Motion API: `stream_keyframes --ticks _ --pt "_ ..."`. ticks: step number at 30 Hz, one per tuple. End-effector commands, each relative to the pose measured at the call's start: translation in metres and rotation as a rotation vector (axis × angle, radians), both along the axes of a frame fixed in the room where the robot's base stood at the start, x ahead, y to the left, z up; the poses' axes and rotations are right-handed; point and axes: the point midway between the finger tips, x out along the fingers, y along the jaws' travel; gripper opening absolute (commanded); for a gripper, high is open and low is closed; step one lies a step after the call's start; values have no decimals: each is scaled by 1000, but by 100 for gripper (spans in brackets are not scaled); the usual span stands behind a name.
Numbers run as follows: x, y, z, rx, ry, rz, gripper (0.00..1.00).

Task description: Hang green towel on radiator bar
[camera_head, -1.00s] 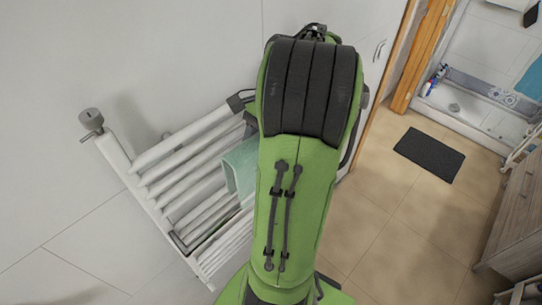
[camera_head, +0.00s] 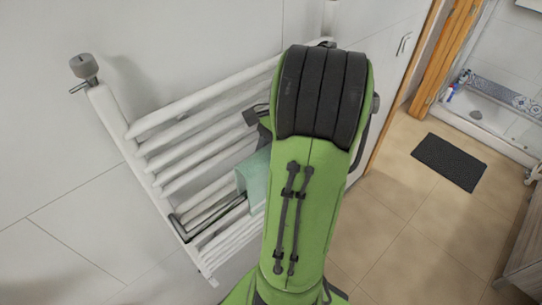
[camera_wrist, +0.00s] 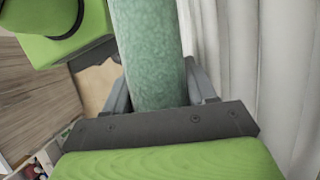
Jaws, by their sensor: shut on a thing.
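The green towel (camera_head: 254,178) shows to the left of my arm in the head view, in front of the white radiator (camera_head: 190,122). A dark bar (camera_head: 213,212) runs along the radiator's lower part, and its right end passes out of sight near the towel. In the wrist view the towel (camera_wrist: 148,55) runs between the fingers of my gripper (camera_wrist: 163,88), which is shut on it. I cannot tell whether the towel touches the bar.
A grey valve knob (camera_head: 84,66) stands at the radiator's upper left. A dark mat (camera_head: 449,161) lies on the tiled floor to the right, before a shower tray (camera_head: 492,118). A wooden cabinet (camera_head: 527,245) stands at the right edge. The floor between is clear.

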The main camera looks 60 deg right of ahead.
Motion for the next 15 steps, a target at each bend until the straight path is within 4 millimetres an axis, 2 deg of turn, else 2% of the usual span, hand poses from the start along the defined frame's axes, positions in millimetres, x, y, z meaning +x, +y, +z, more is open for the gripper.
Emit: stream_keyframes --ticks 1,15 --pt "0 0 -10 0 0 1 21" --pt "0 0 -63 1 0 1 21"
